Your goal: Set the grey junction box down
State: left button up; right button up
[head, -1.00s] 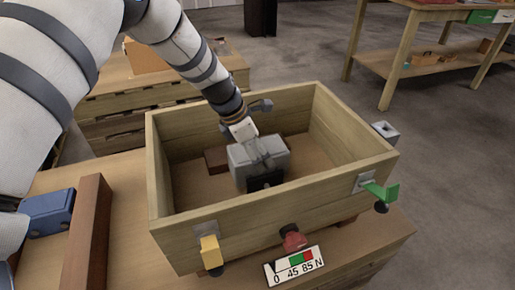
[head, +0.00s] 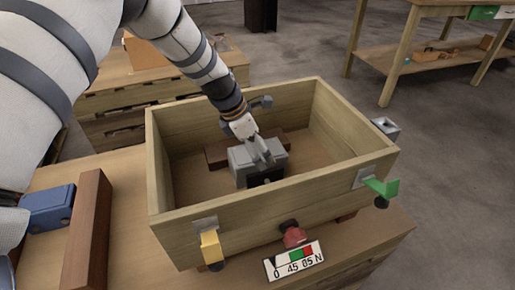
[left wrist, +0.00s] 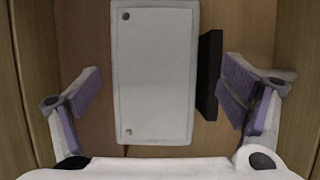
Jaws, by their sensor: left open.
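The grey junction box (head: 243,160) sits inside the wooden crate (head: 270,217), low near its floor, with a black part (head: 267,177) on its near side. My left gripper (head: 262,150) reaches down into the crate over the box. In the left wrist view the box's pale lid (left wrist: 155,75) with two screws lies between the open fingers (left wrist: 158,98). A gap shows on both sides, and the black part (left wrist: 210,75) is between the box and the right-hand finger. The underside of the box is hidden. My right gripper is not in view.
A brown bar (head: 218,155) lies in the crate beside the box. Yellow (head: 211,247), red (head: 293,234) and green (head: 381,188) fittings and a gauge plate (head: 294,262) are at the crate's front. A brown beam (head: 88,230) and blue box (head: 47,208) lie left.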

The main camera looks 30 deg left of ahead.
pick_arm(q)
jog(key=p+v, duration=0.2)
jog(key=v, duration=1)
jog(key=shift+r, duration=0.25)
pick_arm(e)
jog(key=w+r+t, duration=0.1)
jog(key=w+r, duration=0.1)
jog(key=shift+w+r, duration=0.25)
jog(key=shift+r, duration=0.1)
